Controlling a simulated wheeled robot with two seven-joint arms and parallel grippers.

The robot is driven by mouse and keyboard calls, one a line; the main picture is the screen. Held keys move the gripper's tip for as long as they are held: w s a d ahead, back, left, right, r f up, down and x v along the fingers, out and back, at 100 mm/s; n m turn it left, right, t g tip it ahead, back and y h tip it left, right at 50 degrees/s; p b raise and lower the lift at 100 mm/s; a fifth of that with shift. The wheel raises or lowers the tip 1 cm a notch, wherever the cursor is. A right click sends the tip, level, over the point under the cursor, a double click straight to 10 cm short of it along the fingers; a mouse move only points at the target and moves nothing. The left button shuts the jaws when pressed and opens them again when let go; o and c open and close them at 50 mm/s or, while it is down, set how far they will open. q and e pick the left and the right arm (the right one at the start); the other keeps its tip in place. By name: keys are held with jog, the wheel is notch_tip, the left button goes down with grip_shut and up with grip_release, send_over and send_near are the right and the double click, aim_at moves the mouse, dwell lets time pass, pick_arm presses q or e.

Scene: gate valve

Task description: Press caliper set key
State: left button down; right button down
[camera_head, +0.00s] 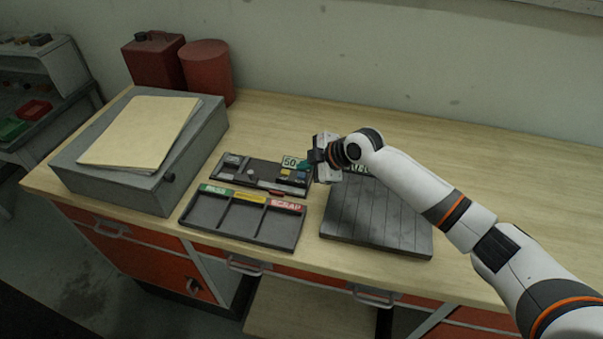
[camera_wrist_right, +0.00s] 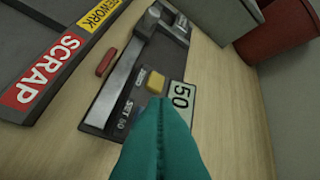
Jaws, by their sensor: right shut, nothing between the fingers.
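The caliper station is a dark tray (camera_head: 237,178) on the bench, with a light caliper bar (camera_wrist_right: 127,75) along it. A yellow key (camera_wrist_right: 155,82) stands on it beside small printed text, and "SET 50" lettering (camera_wrist_right: 125,117) shows near my fingertips. A white "50" plate (camera_wrist_right: 181,97) is beside them; it also shows in the head view (camera_head: 291,162). My right gripper (camera_head: 304,166) is over the tray's right end, shut and empty. Its teal fingertips (camera_wrist_right: 157,116) hide part of the tray, possibly a key beside the lettering. Contact cannot be told. My left gripper is out of view.
A sorting tray (camera_head: 243,218) with green, yellow and red labels lies in front. A dark slatted plate (camera_head: 377,220) lies under my right arm. A grey box (camera_head: 140,180) with a folder (camera_head: 142,131) stands left; red containers (camera_head: 207,70) stand behind. Bare bench lies at the back right.

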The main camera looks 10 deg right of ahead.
notch_tip(320, 180, up, 5)
jog(key=p, duration=0.3)
jog(key=shift+f, duration=0.1)
jog(key=shift+d, duration=0.1)
dwell(0.7)
